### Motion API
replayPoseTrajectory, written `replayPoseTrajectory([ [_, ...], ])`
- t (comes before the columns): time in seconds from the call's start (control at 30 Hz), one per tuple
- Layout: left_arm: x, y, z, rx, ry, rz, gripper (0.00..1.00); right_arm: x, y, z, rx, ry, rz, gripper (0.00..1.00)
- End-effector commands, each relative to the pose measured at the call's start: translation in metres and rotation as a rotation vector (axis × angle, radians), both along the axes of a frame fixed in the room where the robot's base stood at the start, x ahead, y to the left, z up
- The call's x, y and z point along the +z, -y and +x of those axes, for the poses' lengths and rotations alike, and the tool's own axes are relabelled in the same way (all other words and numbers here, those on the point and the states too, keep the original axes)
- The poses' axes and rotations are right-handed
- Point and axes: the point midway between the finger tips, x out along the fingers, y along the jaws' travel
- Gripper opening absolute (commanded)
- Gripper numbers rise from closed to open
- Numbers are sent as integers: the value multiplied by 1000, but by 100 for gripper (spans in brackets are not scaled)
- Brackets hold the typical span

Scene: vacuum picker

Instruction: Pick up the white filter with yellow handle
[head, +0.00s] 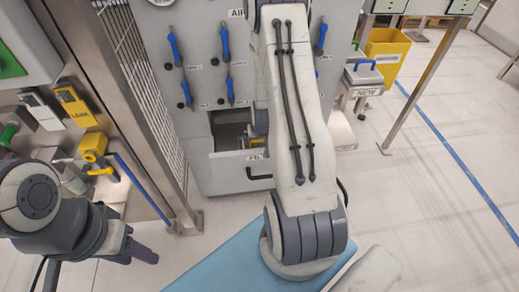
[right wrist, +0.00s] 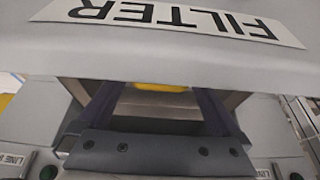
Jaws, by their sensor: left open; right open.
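A yellow handle (right wrist: 160,87) shows as a thin strip in the right wrist view, just past the edge of the grey panel labelled FILTER (right wrist: 175,15). The white filter body cannot be made out. A bit of yellow (head: 256,142) also shows in the open drawer in the head view, partly behind my right arm. My right gripper (right wrist: 155,98) is open, with its dark fingers on either side of the yellow strip; nothing is seen held. In the head view my arm hides it. My left gripper (head: 140,252) is open and empty at the lower left, away from the drawer.
The grey drawer (head: 225,172) stands open in the cabinet, below several blue handles (head: 226,42). A metal post and mesh (head: 150,90) stand left of it. A box labelled NEW (head: 363,76) and a yellow bin (head: 386,45) are at right.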

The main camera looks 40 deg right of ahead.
Motion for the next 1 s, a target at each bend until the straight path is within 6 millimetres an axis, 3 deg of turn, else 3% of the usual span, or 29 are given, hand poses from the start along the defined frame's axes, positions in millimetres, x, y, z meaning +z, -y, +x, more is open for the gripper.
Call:
replayPoseTrajectory([
  [0.13, 0, 0, 0, 0, 0, 0, 47, 1, 0, 0, 0, 1, -1, 100],
  [0.17, 0, 0, 0, 0, 0, 0, 47, 1, 0, 0, 0, 1, -1, 96],
  [0.3, 0, 0, 0, 0, 0, 0, 47, 1, 0, 0, 0, 1, -1, 43],
  [0.33, 0, 0, 0, 0, 0, 0, 47, 1, 0, 0, 0, 1, -1, 35],
  [0.63, 2, 0, 0, 0, 0, 0, 47, 8, 0, 1, 0, 3, -2, 35],
  [1.0, 17, 0, 0, 0, 0, 0, 47, 79, 0, 1, -1, 5, -3, 35],
])
